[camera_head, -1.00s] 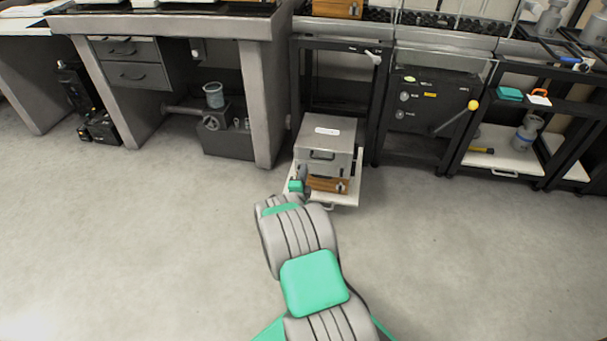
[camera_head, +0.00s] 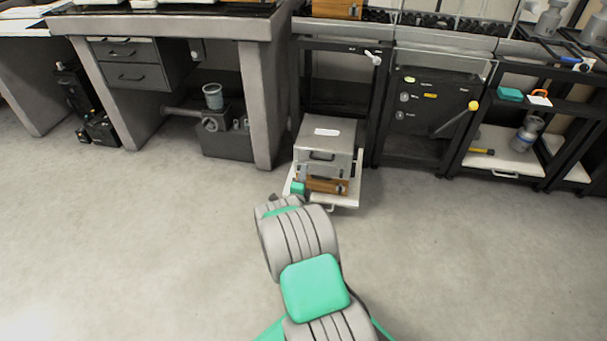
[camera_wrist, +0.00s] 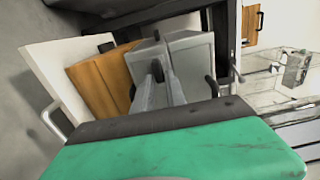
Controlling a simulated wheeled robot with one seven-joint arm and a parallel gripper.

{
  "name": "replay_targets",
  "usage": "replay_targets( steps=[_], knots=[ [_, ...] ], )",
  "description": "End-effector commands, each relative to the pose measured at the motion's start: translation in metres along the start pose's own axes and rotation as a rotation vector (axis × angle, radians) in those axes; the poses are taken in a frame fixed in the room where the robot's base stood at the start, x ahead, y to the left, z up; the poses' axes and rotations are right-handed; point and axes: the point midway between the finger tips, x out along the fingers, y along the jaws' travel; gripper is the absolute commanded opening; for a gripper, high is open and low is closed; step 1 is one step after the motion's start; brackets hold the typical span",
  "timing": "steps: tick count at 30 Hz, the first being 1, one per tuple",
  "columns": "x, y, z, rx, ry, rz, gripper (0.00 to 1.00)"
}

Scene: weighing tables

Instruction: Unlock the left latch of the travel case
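The travel case is a grey metal box (camera_head: 327,137) with a pale label on its lid and a black handle on its front. It lies closed on a wooden box (camera_head: 326,186). The case also shows tilted in the wrist view (camera_wrist: 194,60), beside the wooden box (camera_wrist: 103,82). My gripper (camera_head: 303,174) is at the left part of the case's front. In the wrist view my gripper's fingers (camera_wrist: 163,78) are close together in front of the case. They hide part of its front, and I cannot make out the left latch or whether they touch it.
Both boxes stand on a pulled-out white shelf (camera_head: 347,197) with a front handle, low in a black frame. A grey table leg (camera_head: 258,105) is close on the left. A dark panel with a yellow-knobbed lever (camera_head: 473,105) is on the right. The floor in front is clear.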

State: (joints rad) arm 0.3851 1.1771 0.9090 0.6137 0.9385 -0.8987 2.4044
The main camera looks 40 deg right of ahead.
Motion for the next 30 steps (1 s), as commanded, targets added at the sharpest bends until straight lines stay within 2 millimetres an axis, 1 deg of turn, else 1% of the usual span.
replay_targets(
  steps=[1,6,14,17,21,25,27,30],
  knots=[
    [0.000,0.000,0.000,0.000,0.000,0.000,0.21],
    [0.000,0.000,0.000,-0.001,0.000,0.000,0.35],
    [-0.002,-0.001,0.000,-0.002,0.000,0.000,0.35],
    [-0.013,-0.001,0.001,-0.003,-0.002,0.002,0.35],
    [-0.043,-0.002,0.002,-0.005,-0.004,0.003,0.35],
    [-0.067,-0.002,0.001,-0.004,-0.002,0.003,0.35],
    [-0.074,-0.001,0.001,-0.003,-0.002,0.001,0.35],
    [-0.078,-0.001,0.000,-0.001,-0.001,-0.001,0.35]
  ],
)
